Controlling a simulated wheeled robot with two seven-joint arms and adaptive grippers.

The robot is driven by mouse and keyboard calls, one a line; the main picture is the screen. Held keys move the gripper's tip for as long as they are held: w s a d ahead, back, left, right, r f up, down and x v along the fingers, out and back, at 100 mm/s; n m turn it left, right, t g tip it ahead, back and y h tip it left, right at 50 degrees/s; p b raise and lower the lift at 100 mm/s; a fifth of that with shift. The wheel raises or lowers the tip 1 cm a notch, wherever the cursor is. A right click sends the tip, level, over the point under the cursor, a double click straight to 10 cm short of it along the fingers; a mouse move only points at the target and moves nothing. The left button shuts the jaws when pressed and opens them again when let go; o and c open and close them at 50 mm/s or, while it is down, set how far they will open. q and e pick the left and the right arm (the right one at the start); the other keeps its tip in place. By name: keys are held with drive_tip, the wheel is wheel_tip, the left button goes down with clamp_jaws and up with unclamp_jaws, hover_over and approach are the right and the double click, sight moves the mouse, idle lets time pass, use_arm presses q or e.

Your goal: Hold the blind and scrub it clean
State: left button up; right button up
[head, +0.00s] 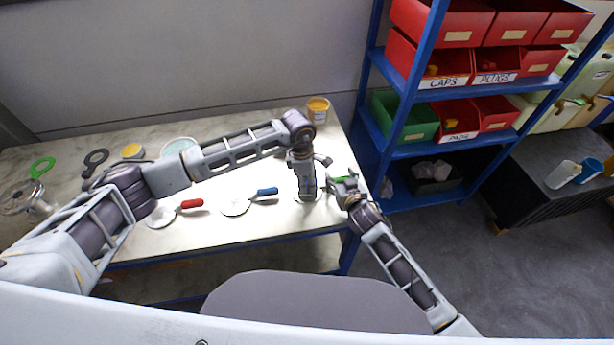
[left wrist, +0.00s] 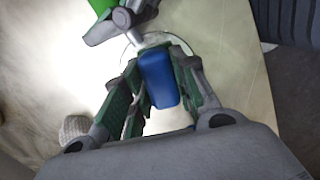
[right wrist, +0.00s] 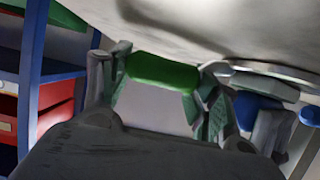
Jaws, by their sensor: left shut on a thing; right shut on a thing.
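My left gripper (head: 307,190) points down over the right part of the table. In the left wrist view its fingers (left wrist: 155,100) are shut on a blue handle (left wrist: 158,80). A pale round disc, apparently the blind (left wrist: 127,52), shows partly beyond the handle; the fingers hide the rest. My right gripper (head: 345,183) is close to the right of the left one, at the table's right edge. It is shut on a green block (right wrist: 160,72), apparently the scrubber, which also shows in the left wrist view (left wrist: 102,8). Whether the block touches the disc I cannot tell.
A red-handled disc (head: 163,217) and another blue-handled disc (head: 236,207) lie on the table (head: 270,222). A yellow tub (head: 318,108) stands at the back. A black tool (head: 95,158) and green ring (head: 41,167) lie left. A blue shelf (head: 408,95) with red bins stands right.

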use_arm(q)
drive_tip(key=shift+s+d, duration=0.2)
drive_tip(key=shift+s, duration=0.5)
drive_tip(key=shift+s+d, duration=0.15)
drive_tip(key=shift+s, duration=0.5)
drive_tip(key=shift+s+a, duration=0.2)
drive_tip(key=shift+a, duration=0.15)
drive_tip(key=shift+w+a, duration=0.35)
drive_tip(key=shift+w, duration=0.85)
drive_tip(key=shift+w+a, duration=0.35)
drive_tip(key=shift+w, duration=0.9)
drive_tip(key=shift+w+a, duration=0.35)
drive_tip(key=shift+w, duration=0.85)
drive_tip(key=shift+s+d, duration=0.35)
drive_tip(key=shift+s, duration=0.85)
drive_tip(key=shift+s+d, duration=0.35)
drive_tip(key=shift+s, duration=0.8)
drive_tip(key=shift+s+d, duration=0.35)
drive_tip(key=shift+s, duration=0.85)
drive_tip(key=shift+s+r, duration=0.1)
drive_tip(key=shift+r, duration=0.05)
wheel_tip(320, 180, up, 8)
